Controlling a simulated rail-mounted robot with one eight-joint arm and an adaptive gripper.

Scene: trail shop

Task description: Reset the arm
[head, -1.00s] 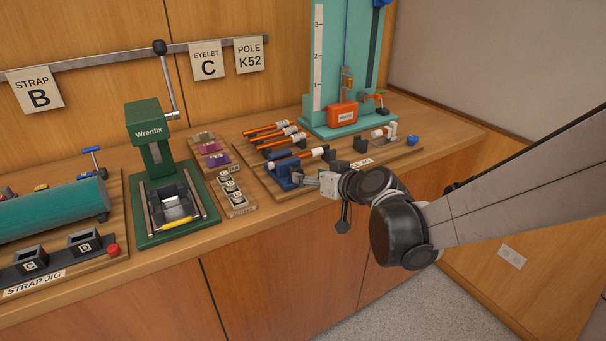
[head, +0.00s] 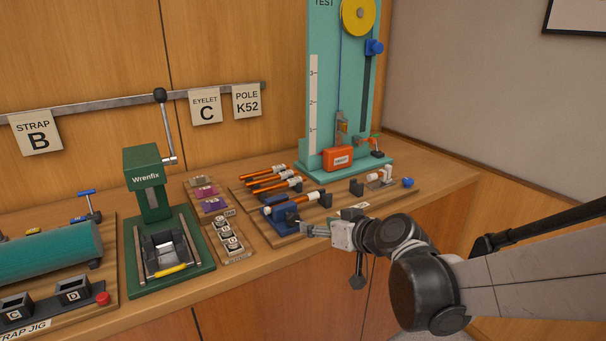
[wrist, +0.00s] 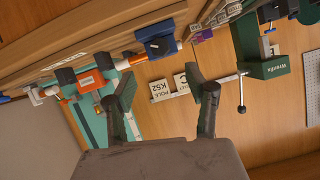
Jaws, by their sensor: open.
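My gripper (head: 310,230) is open and empty in the head view, at the front edge of the wooden pole board, close to the blue clamp. In the wrist view, the two dark fingers of my gripper (wrist: 165,100) stand apart with nothing between them. My arm reaches in from the right side of the head view. The blue clamp (head: 282,218) holds an orange and white pole (head: 305,199) on the board. Whether the fingertips touch the clamp or board cannot be told.
A green Wrenfix press (head: 150,190) stands left of the board, with small trays (head: 228,240) between. A teal test stand (head: 318,120) rises behind. The strap jig (head: 40,290) is at far left. Open room lies in front of the bench.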

